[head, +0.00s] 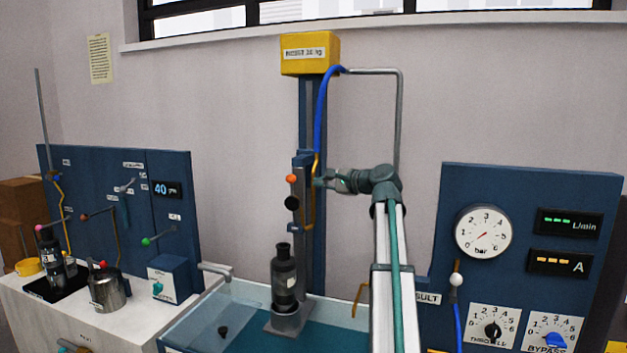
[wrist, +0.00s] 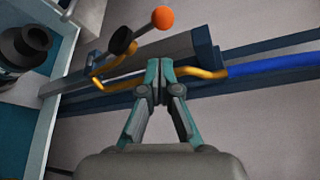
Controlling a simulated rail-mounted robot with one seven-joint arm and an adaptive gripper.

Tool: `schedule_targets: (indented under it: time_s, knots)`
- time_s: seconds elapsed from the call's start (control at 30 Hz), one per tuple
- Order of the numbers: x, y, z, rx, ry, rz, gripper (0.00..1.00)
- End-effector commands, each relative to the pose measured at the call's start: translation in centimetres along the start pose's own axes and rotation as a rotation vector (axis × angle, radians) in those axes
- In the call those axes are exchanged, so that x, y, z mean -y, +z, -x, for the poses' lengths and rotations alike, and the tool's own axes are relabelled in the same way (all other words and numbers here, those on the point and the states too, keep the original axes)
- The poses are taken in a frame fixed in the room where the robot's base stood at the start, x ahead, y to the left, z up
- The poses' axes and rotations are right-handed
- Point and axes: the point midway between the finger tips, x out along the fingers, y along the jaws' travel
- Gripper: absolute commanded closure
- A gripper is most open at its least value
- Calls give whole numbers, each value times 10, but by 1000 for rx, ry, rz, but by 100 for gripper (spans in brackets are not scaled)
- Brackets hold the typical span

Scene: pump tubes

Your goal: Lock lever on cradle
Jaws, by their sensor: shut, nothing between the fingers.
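The lever with an orange ball end (head: 291,179) is on the left side of the blue cradle (head: 302,158), partway up the column. A dark round knob (head: 291,203) sits just below the ball. In the wrist view the orange ball (wrist: 162,18) ends a thin rod beyond my fingertips, and the blue cradle block (wrist: 205,48) is up and right of them. My gripper (head: 320,182) is at the right side of the cradle, its fingers shut and empty. In the wrist view my gripper (wrist: 158,90) is close to a yellow bent tube (wrist: 205,74). I cannot tell whether it touches.
A dark pump cylinder (head: 284,272) stands upright in a grey cup (head: 287,320) below the cradle. A yellow box (head: 309,54) tops the column, with a blue hose (head: 322,110) hanging down. A gauge panel (head: 520,190) stands right and a bench (head: 70,315) left.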

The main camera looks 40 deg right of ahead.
Motion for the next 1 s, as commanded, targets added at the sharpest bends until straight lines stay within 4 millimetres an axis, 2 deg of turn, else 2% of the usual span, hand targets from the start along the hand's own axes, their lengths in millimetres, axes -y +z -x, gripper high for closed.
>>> schedule_targets:
  time_s: [0.37,0.53,0.67,1.0]
  knots:
    - [5,0,4,-3,-3,2,100]
    - [6,0,-2,-2,-2,2,100]
    - [7,1,-17,-1,-1,1,100]
    - [7,1,-72,-1,-1,2,100]
